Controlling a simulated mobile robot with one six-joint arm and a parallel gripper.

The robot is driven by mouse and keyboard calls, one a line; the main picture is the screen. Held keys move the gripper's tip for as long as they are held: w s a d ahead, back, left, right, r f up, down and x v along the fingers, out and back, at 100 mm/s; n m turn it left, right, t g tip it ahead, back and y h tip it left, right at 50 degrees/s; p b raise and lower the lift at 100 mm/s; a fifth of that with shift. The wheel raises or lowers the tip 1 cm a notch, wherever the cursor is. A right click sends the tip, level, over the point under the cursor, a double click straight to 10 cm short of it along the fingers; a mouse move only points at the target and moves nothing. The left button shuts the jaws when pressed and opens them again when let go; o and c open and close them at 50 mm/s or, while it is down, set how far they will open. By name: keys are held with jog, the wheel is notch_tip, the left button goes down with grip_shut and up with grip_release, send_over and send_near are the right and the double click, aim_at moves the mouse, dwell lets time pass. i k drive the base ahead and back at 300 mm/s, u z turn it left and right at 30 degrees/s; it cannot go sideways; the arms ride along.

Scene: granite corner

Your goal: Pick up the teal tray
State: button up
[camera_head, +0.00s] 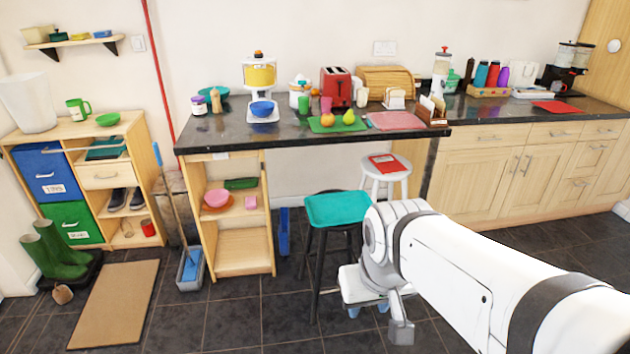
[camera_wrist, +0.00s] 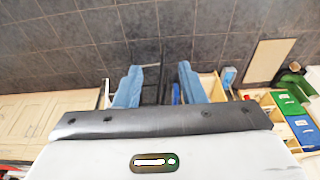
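A flat teal tray (camera_head: 338,207) lies on top of a black stool (camera_head: 314,250) in front of the counter. It looks empty, and my arm passes close to its right edge in the head view. My gripper (camera_head: 369,308) points down to the right of and lower in the picture than the tray, partly hidden by my wrist. In the wrist view my gripper's (camera_wrist: 159,78) two blue fingers stand apart with nothing held between them. I cannot make out the tray in the wrist view.
A white stool (camera_head: 386,180) with a red book (camera_head: 384,164) stands behind. The dark counter (camera_head: 280,138) holds a toaster, fruit on a green board and jars. A wooden shelf (camera_head: 245,262) stands left. A darker teal item (camera_head: 105,148) lies in the left cabinet. Floor in front is clear.

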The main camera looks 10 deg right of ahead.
aim_at(324, 211)
jog(key=u, duration=0.5)
jog(key=k, duration=0.8)
jog(key=u, duration=0.9)
jog(key=k, duration=0.55)
jog(key=u, duration=0.15)
jog(key=i, duration=1.8)
jog(key=z, duration=0.85)
jog(key=i, duration=1.5)
jog(key=z, duration=1.6)
jog(key=i, duration=0.9)
jog(key=z, duration=0.5)
jog(key=k, duration=0.85)
jog(key=z, duration=0.15)
